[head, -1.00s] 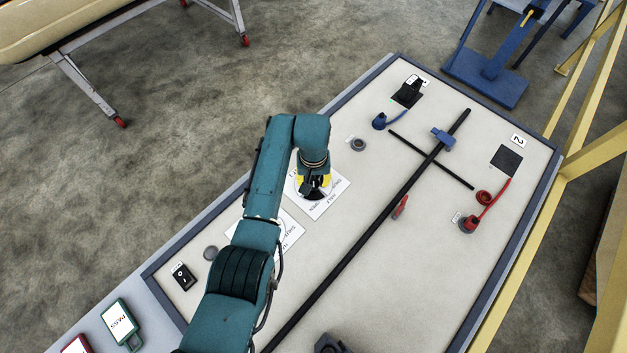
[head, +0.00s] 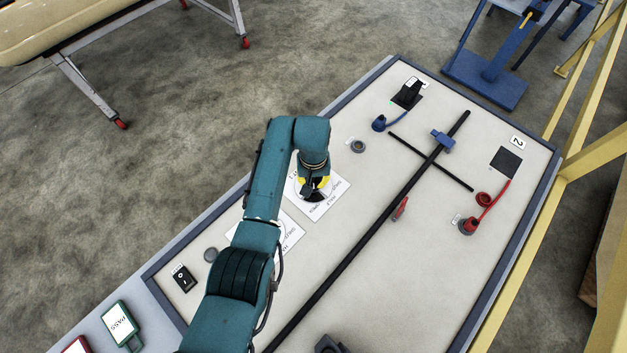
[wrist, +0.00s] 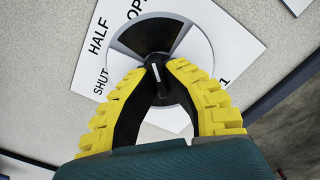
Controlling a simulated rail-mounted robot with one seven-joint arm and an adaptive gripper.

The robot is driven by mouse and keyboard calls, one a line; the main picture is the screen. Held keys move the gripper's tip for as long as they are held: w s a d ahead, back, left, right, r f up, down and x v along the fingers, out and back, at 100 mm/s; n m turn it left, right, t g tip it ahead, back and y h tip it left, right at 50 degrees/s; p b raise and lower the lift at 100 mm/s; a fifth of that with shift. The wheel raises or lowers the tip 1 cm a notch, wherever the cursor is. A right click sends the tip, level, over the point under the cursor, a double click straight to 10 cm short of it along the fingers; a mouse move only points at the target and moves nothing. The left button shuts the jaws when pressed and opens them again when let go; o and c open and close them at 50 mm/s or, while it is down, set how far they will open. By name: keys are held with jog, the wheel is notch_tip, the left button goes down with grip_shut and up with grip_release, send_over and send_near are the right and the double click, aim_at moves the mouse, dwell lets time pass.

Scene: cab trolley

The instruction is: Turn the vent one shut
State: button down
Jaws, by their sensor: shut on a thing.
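My gripper (wrist: 158,68) is shut on the knob, one yellow finger on each side. A short white mark on the knob points roughly toward the top of the wrist view. In the head view my gripper (head: 314,186) covers much of the dial.
A second labelled card (head: 290,238) lies beside my forearm, partly hidden. A round grey button (head: 358,146) and a black rocker switch (head: 184,278) sit on the panel. A long black bar (head: 370,233) crosses the panel; red and blue plugs are farther right.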

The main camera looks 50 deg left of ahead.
jog(key=n+p, duration=0.2)
jog(key=n, duration=0.2)
jog(key=n+p, duration=0.1)
jog(key=n, duration=0.3)
jog(key=shift+n, duration=0.3)
jog(key=n+p, duration=0.1)
jog(key=n, duration=0.3)
jog(key=shift+f+n, duration=0.1)
jog(key=shift+n, duration=2.5)
jog(key=c, duration=1.1)
grip_release()
